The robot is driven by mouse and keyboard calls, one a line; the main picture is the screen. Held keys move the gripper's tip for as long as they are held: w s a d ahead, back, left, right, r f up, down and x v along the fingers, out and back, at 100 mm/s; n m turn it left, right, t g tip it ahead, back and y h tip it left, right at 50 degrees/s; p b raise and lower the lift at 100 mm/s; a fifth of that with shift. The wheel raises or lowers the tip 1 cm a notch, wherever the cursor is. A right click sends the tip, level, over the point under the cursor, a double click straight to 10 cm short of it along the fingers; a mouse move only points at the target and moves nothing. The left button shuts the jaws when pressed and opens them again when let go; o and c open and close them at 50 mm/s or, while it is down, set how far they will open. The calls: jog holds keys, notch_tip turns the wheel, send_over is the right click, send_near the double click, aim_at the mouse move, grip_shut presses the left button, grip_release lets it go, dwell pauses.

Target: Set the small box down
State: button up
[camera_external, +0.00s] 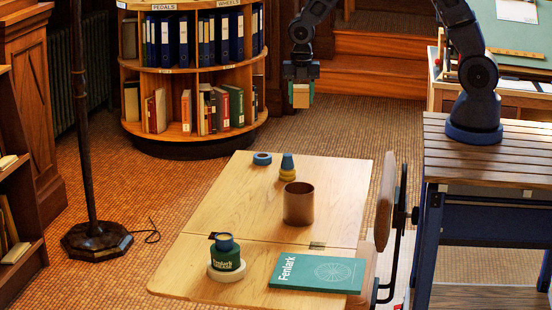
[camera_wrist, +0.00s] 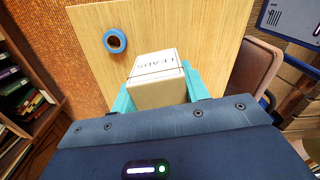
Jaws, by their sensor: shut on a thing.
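The small box (camera_wrist: 156,92) is pale, with a dark line around it and "LEADS" printed on one face. My gripper (camera_wrist: 160,88) is shut on it, with a teal finger on each side. In the external view my gripper (camera_external: 301,93) points down and holds the box (camera_external: 301,99) in the air, near the far right corner of the wooden drafting table (camera_external: 225,210) in the picture. The box is clear of the tabletop. I cannot tell exactly how high it is. The fingers hide part of its sides.
A blue ring (camera_external: 262,158), a blue and yellow piece (camera_external: 287,168) and a brown cup (camera_external: 298,205) stand on the table. Nearer are a green jar (camera_external: 226,256) and a green book (camera_external: 317,273). The table's left middle is clear. A round bookcase (camera_external: 195,70) stands behind.

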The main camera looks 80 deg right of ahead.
jog(key=shift+r, duration=0.35)
jog(key=shift+w+a, duration=0.15)
jog(key=shift+a, duration=0.15)
jog(key=w+a+n, duration=0.2)
jog(key=w+a, duration=0.2)
jog(key=a, duration=0.5)
jog(key=w+a+n, duration=0.1)
jog(key=w+a, duration=0.2)
jog(key=a, duration=0.5)
jog(key=n, duration=0.4)
send_over(247, 218)
notch_tip(247, 218, down, 20)
jog(key=shift+w+d+r, duration=0.1)
jog(key=shift+r, duration=0.05)
jog(key=o, duration=1)
